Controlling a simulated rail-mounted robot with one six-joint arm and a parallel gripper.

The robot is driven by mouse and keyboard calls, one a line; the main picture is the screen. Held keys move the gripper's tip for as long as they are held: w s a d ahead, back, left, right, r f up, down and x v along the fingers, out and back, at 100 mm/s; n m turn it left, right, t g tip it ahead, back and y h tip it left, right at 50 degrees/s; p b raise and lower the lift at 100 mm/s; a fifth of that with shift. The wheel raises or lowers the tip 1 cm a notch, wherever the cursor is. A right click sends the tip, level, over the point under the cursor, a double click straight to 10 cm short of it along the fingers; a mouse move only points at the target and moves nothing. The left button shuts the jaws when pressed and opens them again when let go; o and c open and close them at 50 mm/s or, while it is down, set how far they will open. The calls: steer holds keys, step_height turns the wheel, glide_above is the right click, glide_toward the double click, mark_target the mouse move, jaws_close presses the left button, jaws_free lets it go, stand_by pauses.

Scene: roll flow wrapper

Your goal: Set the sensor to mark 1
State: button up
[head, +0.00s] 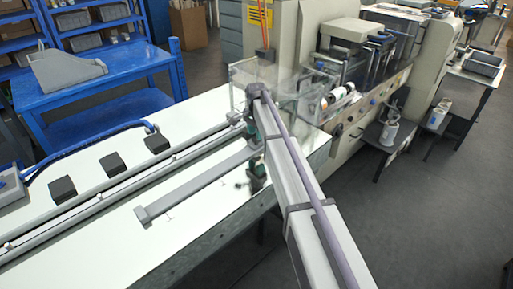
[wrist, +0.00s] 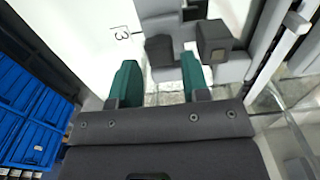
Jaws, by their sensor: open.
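My gripper (wrist: 160,82) is open, with its two green fingers apart over the grey rail. A dark grey block (wrist: 160,49), which looks like part of the sensor, shows just beyond the gap between the fingertips. A larger dark block (wrist: 217,38) stands beside it, close to the right finger. A printed mark 3 (wrist: 121,33) is on the white table to the left of the rail. In the head view, my gripper (head: 255,152) is at the far end of the grey rail (head: 200,182); my arm partly hides the sensor there. Mark 1 is not readable.
A clear-walled box (head: 262,78) stands just behind my gripper, against the wrapping machine (head: 400,85). A long conveyor rail (head: 110,198) and several black blocks (head: 113,164) lie on the left of the white table (head: 85,255).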

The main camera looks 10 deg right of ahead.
step_height(320, 180, down, 3)
steer(key=shift+r+b, duration=0.1)
steer(key=shift+b, duration=0.5)
steer(key=shift+r, duration=0.15)
jaws_close()
